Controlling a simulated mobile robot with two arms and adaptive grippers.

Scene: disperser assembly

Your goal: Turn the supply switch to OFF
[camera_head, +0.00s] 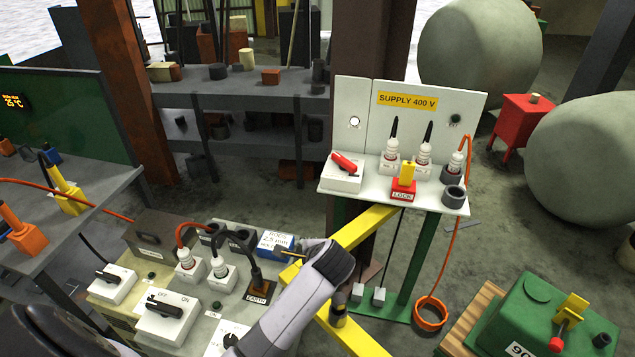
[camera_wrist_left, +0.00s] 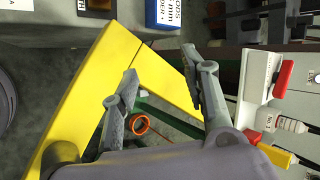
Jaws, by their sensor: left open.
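The supply switch is a white box with a red handle (camera_head: 344,162) on the left of the SUPPLY 400 V panel (camera_head: 431,113). Its handle slants from upper left to lower right, and its markings are too small to read. The red handle also shows at the right of the left wrist view (camera_wrist_left: 284,79). My left gripper (camera_wrist_left: 159,60) is open and empty, with a yellow beam behind its fingers. It is apart from the switch, below and left of it in the head view, where the wrist hides most of the fingers. My right gripper is not in view.
White plugs (camera_head: 390,155) and a yellow-red LOCK piece (camera_head: 405,182) sit right of the switch. A yellow beam (camera_head: 360,230) crosses below the panel. A lower bench left holds a black ON/OFF switch (camera_head: 165,306), plugs and a blue box (camera_head: 277,242).

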